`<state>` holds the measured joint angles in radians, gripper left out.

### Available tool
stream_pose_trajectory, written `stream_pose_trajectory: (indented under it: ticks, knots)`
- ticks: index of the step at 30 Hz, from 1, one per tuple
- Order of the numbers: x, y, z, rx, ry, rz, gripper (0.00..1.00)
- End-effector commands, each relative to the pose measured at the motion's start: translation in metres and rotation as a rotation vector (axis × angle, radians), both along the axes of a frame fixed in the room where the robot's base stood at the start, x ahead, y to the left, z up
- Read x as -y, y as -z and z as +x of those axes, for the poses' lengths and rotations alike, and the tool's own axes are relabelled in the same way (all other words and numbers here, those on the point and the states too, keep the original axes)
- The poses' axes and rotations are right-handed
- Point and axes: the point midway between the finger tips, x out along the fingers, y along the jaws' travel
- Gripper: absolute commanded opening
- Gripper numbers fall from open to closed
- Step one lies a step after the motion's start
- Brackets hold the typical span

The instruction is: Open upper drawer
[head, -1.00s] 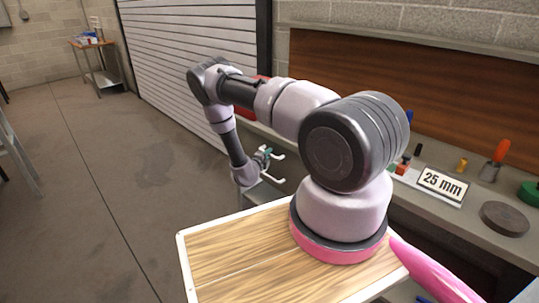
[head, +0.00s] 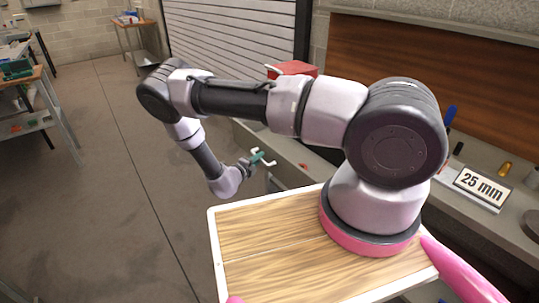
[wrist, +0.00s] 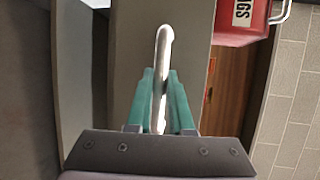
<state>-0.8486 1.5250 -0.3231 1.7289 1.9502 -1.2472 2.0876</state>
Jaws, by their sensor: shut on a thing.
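My gripper (head: 259,158) is at the front of the grey bench, low beside the wooden-topped base of my arm. In the wrist view my gripper's green fingers (wrist: 161,105) are shut on a pale bar handle (wrist: 164,45). The handle's white legs (head: 268,162) show just past the fingers in the head view. A grey panel (wrist: 190,50) lies behind the handle in the wrist view. How far the upper drawer stands out is hard to tell, since its body is mostly hidden by my arm and base.
The grey bench (head: 467,218) runs along the right, with a "25 mm" sign (head: 482,187) and small items. A red box (head: 292,68) stands on it, also seen in the wrist view (wrist: 240,20). Open floor (head: 100,210) lies left. Side tables (head: 45,110) stand at the far left.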

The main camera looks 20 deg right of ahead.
Motion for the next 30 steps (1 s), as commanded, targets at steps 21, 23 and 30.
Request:
stream_pose_trajectory:
  ticks: [21, 23, 30]
  knots:
    - [-0.020, 0.000, -0.007, 0.000, -0.001, 0.000, 0.32]
    - [-0.020, 0.000, -0.007, 0.000, -0.001, 0.000, 0.32]
    - [-0.020, 0.000, -0.007, 0.000, 0.000, 0.000, 0.32]
